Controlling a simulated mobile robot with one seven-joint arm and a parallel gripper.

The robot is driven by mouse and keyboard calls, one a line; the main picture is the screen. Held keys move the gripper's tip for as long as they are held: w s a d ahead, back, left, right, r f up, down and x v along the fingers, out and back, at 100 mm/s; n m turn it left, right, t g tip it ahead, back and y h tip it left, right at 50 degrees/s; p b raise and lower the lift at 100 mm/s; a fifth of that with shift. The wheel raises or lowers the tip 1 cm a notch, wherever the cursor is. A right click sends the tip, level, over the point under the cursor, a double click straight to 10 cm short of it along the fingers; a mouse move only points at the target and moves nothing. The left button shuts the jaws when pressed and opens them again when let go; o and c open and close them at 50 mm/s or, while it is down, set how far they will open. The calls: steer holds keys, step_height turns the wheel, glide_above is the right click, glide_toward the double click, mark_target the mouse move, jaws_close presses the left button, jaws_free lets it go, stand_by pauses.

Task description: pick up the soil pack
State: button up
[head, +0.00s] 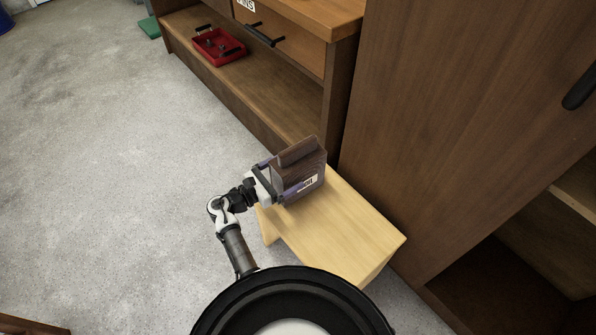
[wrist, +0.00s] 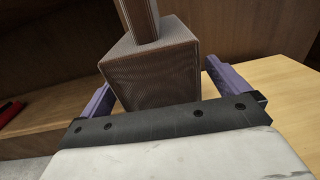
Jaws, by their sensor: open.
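The soil pack (head: 300,154) is a brown, box-like pack with a narrower upright part on top. It stands at the far left end of the small light wooden table in the head view. In the wrist view the pack (wrist: 150,75) is large and central, with its near face toward me. My gripper (head: 284,180) is at the pack, with its purple fingers open, one on each side of it. In the wrist view the fingers of my gripper (wrist: 160,85) flank the pack, with a gap on the right. The pack's lower part is hidden behind the gripper's dark bar.
The light wooden table (head: 345,235) is bare toward its near right end. A tall brown cabinet (head: 430,110) stands close on the right. Behind is a wooden bench with a low shelf (head: 270,95) holding a red tray (head: 205,49). Grey floor (head: 110,150) is clear on the left.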

steer(key=shift+x, duration=1.1)
steer(key=c, duration=1.7)
steer(key=shift+r, duration=0.1)
steer(key=shift+c, duration=0.3)
steer(key=shift+r, duration=0.1)
